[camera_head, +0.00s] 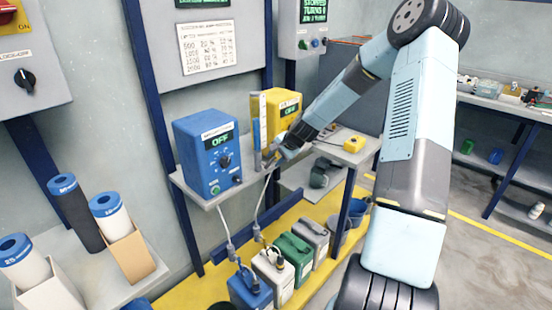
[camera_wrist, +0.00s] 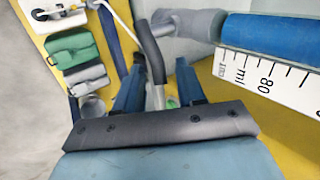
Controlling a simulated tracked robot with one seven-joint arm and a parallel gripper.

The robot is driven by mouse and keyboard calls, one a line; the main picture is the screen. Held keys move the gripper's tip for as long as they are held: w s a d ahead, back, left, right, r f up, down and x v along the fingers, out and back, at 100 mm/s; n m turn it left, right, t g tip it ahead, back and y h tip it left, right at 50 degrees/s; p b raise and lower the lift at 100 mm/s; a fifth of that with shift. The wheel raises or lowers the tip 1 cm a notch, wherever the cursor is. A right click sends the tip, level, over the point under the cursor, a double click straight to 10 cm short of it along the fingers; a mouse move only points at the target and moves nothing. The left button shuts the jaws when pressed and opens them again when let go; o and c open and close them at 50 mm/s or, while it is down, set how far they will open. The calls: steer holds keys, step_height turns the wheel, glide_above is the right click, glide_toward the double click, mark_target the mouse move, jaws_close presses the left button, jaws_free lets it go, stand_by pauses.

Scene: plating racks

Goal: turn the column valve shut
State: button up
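The measuring column stands beside the blue pump in the head view, with a pale scale (camera_head: 254,118) along it. In the wrist view its blue tube (camera_wrist: 270,38) and white scale marked in ml (camera_wrist: 270,78) lie at the right. A grey fitting (camera_wrist: 188,24) sits at its end. A dark grey lever (camera_wrist: 150,50), apparently the valve handle, reaches from near this fitting down between my fingers. My gripper (camera_wrist: 158,78) is open, one blue finger on each side of the lever, with gaps visible. In the head view my gripper (camera_head: 270,160) is small at the column's foot, its contact unclear.
A blue pump (camera_head: 208,150) and a yellow pump (camera_head: 283,108), both showing OFF, stand on the grey shelf. Below are blue, white, green and grey canisters (camera_head: 293,252) with hoses. A yellow box (camera_head: 353,144) sits at the shelf's right. Bare floor lies right of my arm.

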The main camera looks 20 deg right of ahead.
mark_target(268, 167)
jaws_close()
stand_by(0.3)
steer(key=shift+s+a+r, duration=0.1)
steer(key=shift+s+a+r+n+t+h, duration=0.1)
steer(key=shift+a+r+n+t+h, duration=0.25)
steer(key=shift+h, duration=0.3)
steer(key=shift+s+a+r+n+t+h, duration=0.15)
steer(key=shift+n+t+h, duration=0.25)
steer(key=shift+h, duration=0.25)
steer(key=shift+s+a+r+n+t+h, duration=0.1)
steer(key=shift+a+r+n+t+h, duration=0.1)
steer(key=shift+t+h, duration=0.25)
steer(key=shift+s+a+r+n+t+h, duration=0.1)
steer(key=shift+a+n+t+h, duration=0.15)
steer(key=shift+h, duration=0.3)
steer(key=shift+s+a+r+n+t+h, duration=0.1)
steer(key=shift+s+a+n+t+h, duration=0.15)
steer(key=shift+t+h, duration=0.2)
steer(key=shift+s+a+r+n+t+h, duration=0.1)
steer(key=shift+a+n+t+h, duration=0.15)
steer(key=shift+t+h, duration=0.2)
steer(key=shift+s+a+n+t+h, duration=0.2)
steer(key=shift+a+n+t+h, duration=0.2)
steer(key=shift+h, duration=0.3)
steer(key=shift+s+t, duration=0.1)
steer(key=shift+t, duration=0.15)
